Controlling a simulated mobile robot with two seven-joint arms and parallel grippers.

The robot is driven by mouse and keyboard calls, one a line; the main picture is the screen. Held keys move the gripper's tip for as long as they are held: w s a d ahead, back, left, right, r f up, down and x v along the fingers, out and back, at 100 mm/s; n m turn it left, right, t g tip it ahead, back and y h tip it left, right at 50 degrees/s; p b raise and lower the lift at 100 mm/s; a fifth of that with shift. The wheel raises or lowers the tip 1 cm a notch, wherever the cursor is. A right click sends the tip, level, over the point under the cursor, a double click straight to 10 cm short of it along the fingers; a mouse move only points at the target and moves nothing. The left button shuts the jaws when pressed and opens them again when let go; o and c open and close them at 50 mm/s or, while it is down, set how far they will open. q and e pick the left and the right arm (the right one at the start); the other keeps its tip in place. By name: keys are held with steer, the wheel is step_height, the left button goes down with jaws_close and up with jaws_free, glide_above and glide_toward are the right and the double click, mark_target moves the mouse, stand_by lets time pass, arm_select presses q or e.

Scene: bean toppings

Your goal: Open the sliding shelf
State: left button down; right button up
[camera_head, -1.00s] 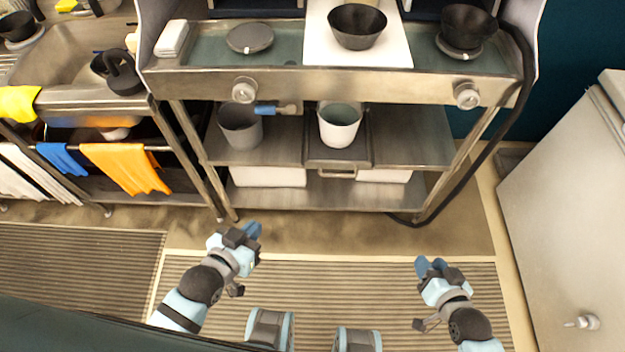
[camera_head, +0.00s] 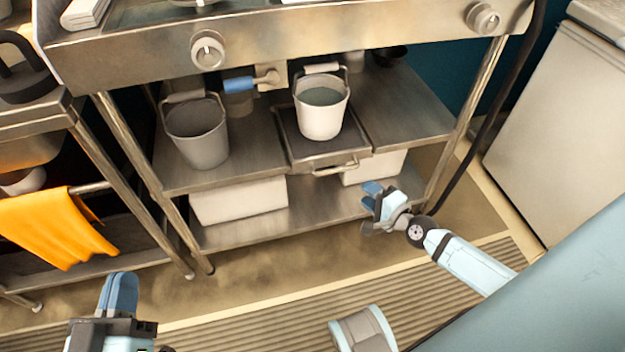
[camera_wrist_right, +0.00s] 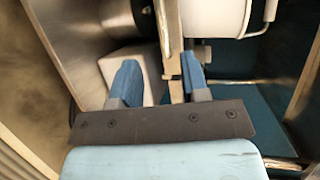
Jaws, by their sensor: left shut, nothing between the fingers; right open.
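The sliding shelf (camera_head: 290,122) is a narrow metal tray in the middle of the steel shelf unit, with a bar handle (camera_head: 337,168) on its front edge. A white bucket (camera_head: 318,122) of greyish liquid stands on it. The tray front juts slightly past the shelf edge. My right gripper (camera_head: 372,206) is open and empty, in front of the unit, right of and lower than the handle. In the right wrist view, its blue fingers (camera_wrist_right: 159,80) are apart, with metal edges and the white bucket (camera_wrist_right: 215,14) beyond. My left gripper (camera_head: 121,292) is shut and empty at lower left.
A grey bucket (camera_head: 197,135) stands left of the tray, with a blue-handled tool (camera_head: 240,84) behind. White boxes (camera_head: 238,200) sit on the lower shelf. An orange towel (camera_head: 55,228) hangs at left. Floor in front is clear.

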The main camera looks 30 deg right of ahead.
glide_toward(336, 169)
steer(key=w+f, duration=0.1)
steer(key=w, duration=0.1)
steer(key=b+x, duration=0.2)
steer(key=x, duration=0.6)
steer(key=shift+a+f, duration=0.1)
arm_select(q)
steer(key=shift+d+f, duration=0.35)
steer(key=shift+f, duration=0.45)
steer(key=shift+r, duration=0.1)
arm_select(e)
jaws_close()
